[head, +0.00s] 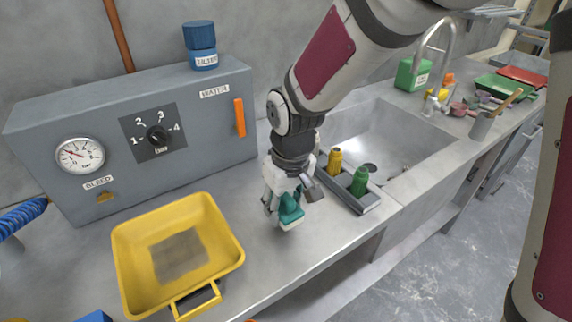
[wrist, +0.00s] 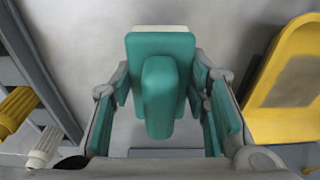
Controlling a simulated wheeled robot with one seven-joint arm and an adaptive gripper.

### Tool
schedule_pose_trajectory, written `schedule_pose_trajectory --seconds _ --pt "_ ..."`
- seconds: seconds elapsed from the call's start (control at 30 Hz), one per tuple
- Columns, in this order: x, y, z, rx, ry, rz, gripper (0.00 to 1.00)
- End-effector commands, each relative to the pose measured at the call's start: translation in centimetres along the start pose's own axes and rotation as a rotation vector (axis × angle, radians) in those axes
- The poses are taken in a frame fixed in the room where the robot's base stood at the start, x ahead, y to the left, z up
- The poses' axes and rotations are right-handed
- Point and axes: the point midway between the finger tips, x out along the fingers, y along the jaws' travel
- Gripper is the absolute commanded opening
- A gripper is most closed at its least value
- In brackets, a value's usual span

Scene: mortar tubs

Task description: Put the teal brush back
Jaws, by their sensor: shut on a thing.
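The teal brush (head: 291,211) is in my gripper (head: 284,205), over the steel counter just left of a grey rack (head: 369,200). In the wrist view the teal brush (wrist: 160,95) sits between the two fingers, its raised grip toward the camera and a pale strip at its far edge. My gripper is shut on it. I cannot tell whether the brush touches the counter. The rack holds a yellow-topped item (head: 335,161) and a green-topped item (head: 359,181). The rack also shows at the left of the wrist view (wrist: 50,75).
A yellow tub (head: 225,255) stands left of my gripper, near the counter's front. A grey control box (head: 100,125) with a gauge and dial is behind, with a blue jar (head: 200,45) on top. A sink (head: 400,140) lies right of the rack. The counter between tub and rack is clear.

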Motion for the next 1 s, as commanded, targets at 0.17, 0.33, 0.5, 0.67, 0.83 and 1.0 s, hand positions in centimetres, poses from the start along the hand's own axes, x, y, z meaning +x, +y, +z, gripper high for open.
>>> schedule_pose_trajectory --seconds 0.17,0.33,0.5,0.67,0.83,1.0 --pt "0.4 0.6 -0.6 -0.001 -0.001 0.000 0.12" --pt "2.4 0.5 -0.3 -0.002 -0.004 -0.001 0.12" --pt "3.7 0.5 -0.2 0.000 -0.001 0.000 0.12" --pt "3.6 0.5 -0.2 0.000 0.000 0.000 0.12" --pt "4.0 0.5 -0.1 0.000 0.000 0.000 0.12" --pt "3.9 0.5 -0.1 0.000 0.000 0.000 0.62"
